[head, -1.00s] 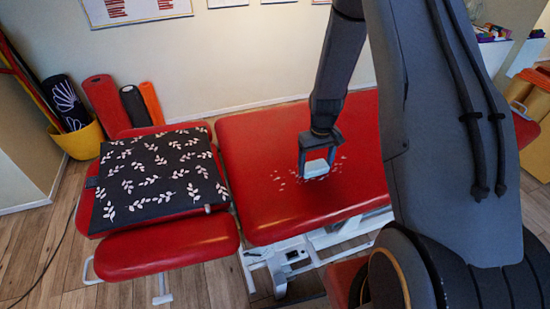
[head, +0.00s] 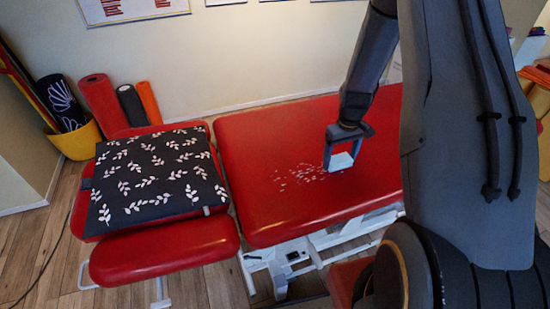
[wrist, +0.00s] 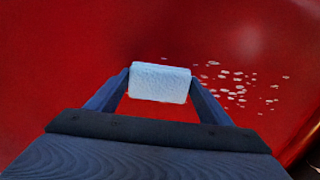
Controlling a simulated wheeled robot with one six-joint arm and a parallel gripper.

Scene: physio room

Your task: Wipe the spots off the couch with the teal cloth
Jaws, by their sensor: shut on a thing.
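The red couch (head: 262,195) has a cluster of whitish spots (head: 298,176) on its seat. My gripper (head: 345,157) is at the right end of the cluster, pointing down. It is shut on a pale blue-white block (head: 341,162), which looks like a sponge rather than a teal cloth. In the wrist view the block (wrist: 160,82) sits between both fingers of my gripper (wrist: 160,88). The spots (wrist: 235,86) lie to the right of it there, on the red surface (wrist: 70,60). I cannot tell whether the block touches the couch.
A black cushion with pale leaf patterns (head: 155,178) lies on the couch's left section. A yellow tub (head: 78,140) and rolled mats (head: 100,100) stand by the wall. The couch surface left of the spots is clear.

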